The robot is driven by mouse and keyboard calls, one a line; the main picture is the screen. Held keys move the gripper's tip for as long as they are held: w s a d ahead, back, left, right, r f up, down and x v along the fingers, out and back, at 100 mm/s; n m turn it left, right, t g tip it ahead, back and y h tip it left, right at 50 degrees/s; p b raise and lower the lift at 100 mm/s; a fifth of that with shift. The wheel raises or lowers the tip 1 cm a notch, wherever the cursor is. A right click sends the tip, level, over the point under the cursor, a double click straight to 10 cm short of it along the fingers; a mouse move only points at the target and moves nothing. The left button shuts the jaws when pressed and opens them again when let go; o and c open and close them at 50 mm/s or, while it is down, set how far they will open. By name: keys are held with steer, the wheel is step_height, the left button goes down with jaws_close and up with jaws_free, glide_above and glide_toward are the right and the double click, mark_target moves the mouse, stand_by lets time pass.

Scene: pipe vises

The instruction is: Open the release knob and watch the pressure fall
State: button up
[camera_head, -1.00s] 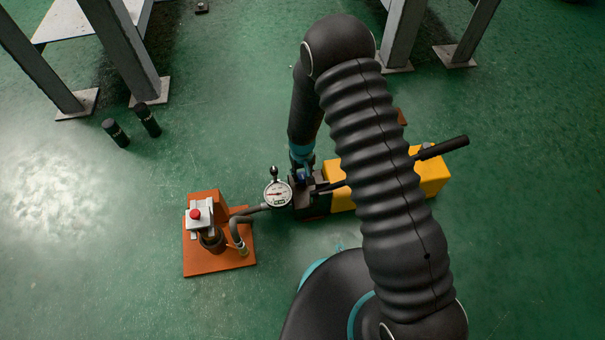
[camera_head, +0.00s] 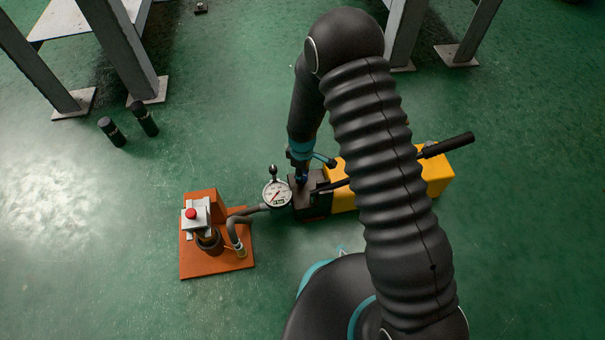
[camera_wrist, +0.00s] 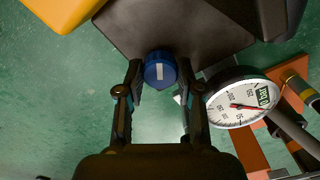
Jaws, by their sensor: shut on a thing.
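The release knob (camera_wrist: 160,72) is blue with a white bar mark and sits at the edge of the dark pump block (camera_wrist: 170,30). My gripper (camera_wrist: 160,80) is shut on it, one finger on each side, in the wrist view. In the head view my gripper (camera_head: 301,175) is at the pump block, and the knob is mostly hidden there. The round white pressure gauge (camera_wrist: 240,102) has a red needle and a small green display, too small to read surely. It also shows in the head view (camera_head: 277,193).
The yellow pump tank (camera_head: 436,176) with a black lever handle (camera_head: 447,145) lies right of the block, partly behind my arm. A hose (camera_head: 240,218) runs to an orange stand (camera_head: 217,263) with a red button (camera_head: 191,214). Two black cylinders (camera_head: 112,132) stand on the green floor.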

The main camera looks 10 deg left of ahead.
steer(key=shift+n+b, duration=0.4)
steer(key=shift+n, duration=1.8)
steer(key=o, duration=1.2)
steer(key=shift+c, duration=0.2)
step_height(320, 180, up, 12)
